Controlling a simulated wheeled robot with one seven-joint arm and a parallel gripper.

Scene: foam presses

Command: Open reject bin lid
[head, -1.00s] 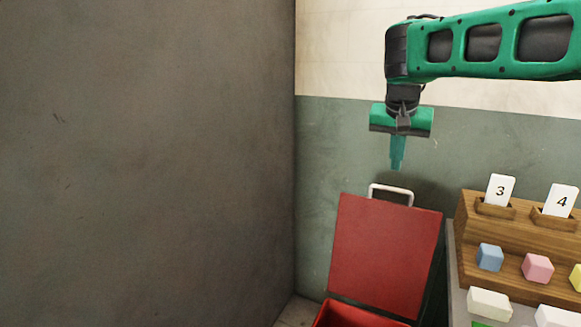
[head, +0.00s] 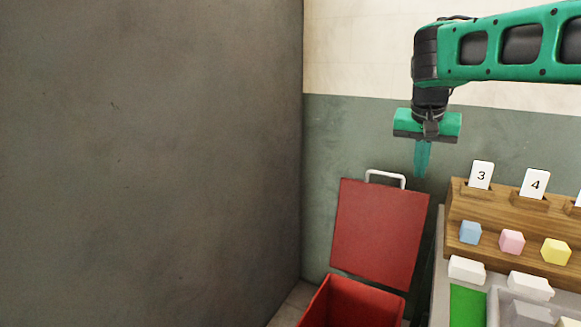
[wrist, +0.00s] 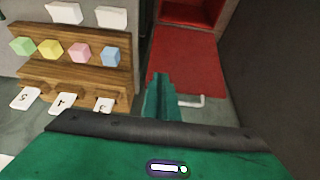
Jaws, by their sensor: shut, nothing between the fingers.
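The red reject bin (head: 352,304) stands on the floor at the lower middle of the head view. Its red lid (head: 378,233) is raised and stands upright at the back of the bin, so the bin's opening shows. A pale handle (head: 385,178) sits on the lid's top edge. My gripper (head: 421,174) hangs pointing down, just right of the handle and apart from it in the head view, shut and empty. In the wrist view the gripper fingers (wrist: 160,98) overlap the view of the lid (wrist: 186,66), and the handle (wrist: 190,101) shows beside them.
A wooden rack (head: 510,220) with number cards and coloured blocks stands on a bench to the right, with white blocks (head: 467,268) and a green patch (head: 467,303) in front. A large dark wall (head: 150,160) fills the left.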

